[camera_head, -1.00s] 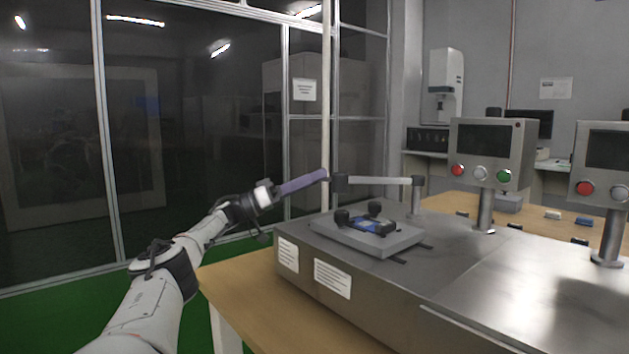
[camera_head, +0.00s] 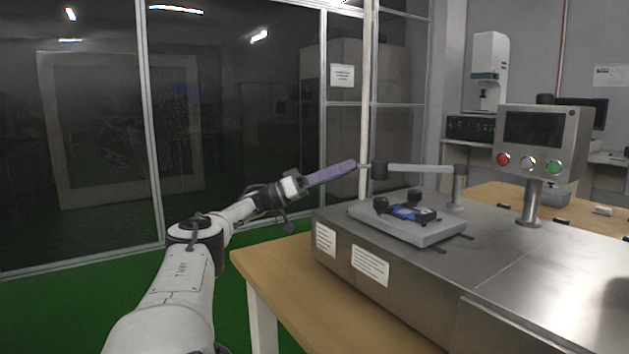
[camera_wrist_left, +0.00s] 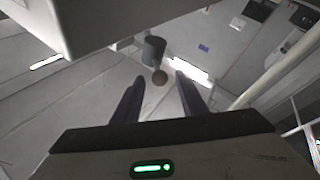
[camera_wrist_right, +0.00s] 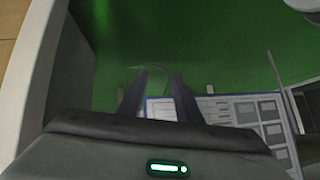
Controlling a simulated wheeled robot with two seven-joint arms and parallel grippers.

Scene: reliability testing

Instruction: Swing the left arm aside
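My left arm (camera_head: 180,290) reaches in from the lower left of the head view. Its gripper (camera_head: 352,166) has purple-looking fingers and points right, with its tips just left of the dark end of the machine's grey lever (camera_head: 425,168), with a small visible gap. In the left wrist view, the two fingers of this gripper (camera_wrist_left: 159,78) stand apart with nothing held between them. A dark cylinder (camera_wrist_left: 153,48) with a brownish tip shows beyond them. My right gripper (camera_wrist_right: 160,78) is open and empty in the right wrist view. It is outside the head view.
A metal test machine (camera_head: 370,305) stands on a wooden table (camera_head: 285,290), bearing a plate with a small blue device (camera_head: 410,212). A control box (camera_head: 540,143) with red, white and green buttons rises behind. Glass partitions (camera_head: 80,130) stand at left. Green floor (camera_head: 80,310) lies open left of the table.

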